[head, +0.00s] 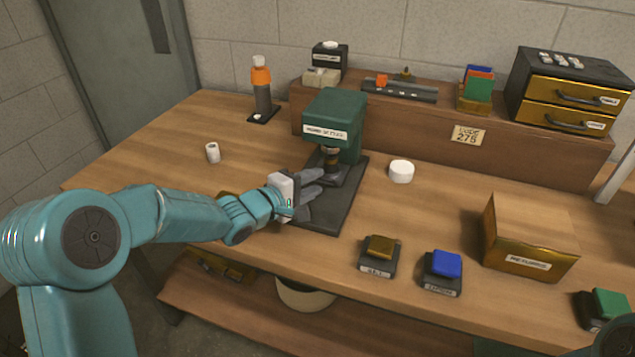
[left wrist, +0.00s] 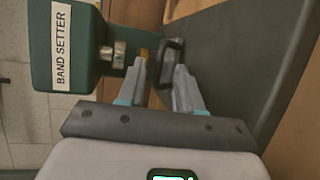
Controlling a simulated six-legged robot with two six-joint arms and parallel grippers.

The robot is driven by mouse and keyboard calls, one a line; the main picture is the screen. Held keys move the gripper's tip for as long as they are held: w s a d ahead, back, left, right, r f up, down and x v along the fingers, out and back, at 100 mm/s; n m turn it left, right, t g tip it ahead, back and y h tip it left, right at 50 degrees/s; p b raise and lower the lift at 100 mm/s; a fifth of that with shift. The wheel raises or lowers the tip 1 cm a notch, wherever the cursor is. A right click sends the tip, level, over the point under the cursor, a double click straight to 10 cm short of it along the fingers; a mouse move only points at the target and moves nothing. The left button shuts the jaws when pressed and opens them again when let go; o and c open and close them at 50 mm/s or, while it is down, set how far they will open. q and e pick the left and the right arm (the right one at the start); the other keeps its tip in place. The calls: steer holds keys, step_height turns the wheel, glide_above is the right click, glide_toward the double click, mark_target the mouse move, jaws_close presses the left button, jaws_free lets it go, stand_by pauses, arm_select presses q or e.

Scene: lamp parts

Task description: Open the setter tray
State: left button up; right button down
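The green band setter (head: 335,110) stands on a dark base plate (head: 345,208) near the middle of the bench. It also shows in the left wrist view (left wrist: 62,45), with its label. A dark looped handle (left wrist: 176,46), apparently the tray's, sits low at the front of the setter. My left gripper (head: 318,183) is at the setter's front, just above the base plate. In the left wrist view its fingers (left wrist: 161,68) are apart, with the handle at the gap between their tips. I cannot tell whether they touch it. My right gripper is out of view.
A white cylinder (head: 401,171) stands right of the setter and a small one (head: 213,153) to the left. A raised shelf (head: 420,128) runs behind.

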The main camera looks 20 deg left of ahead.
arm_select(q)
steer(key=shift+x, duration=1)
steer(key=shift+s+r, duration=0.1)
steer(key=shift+r, duration=0.05)
jaws_close()
stand_by(0.5)
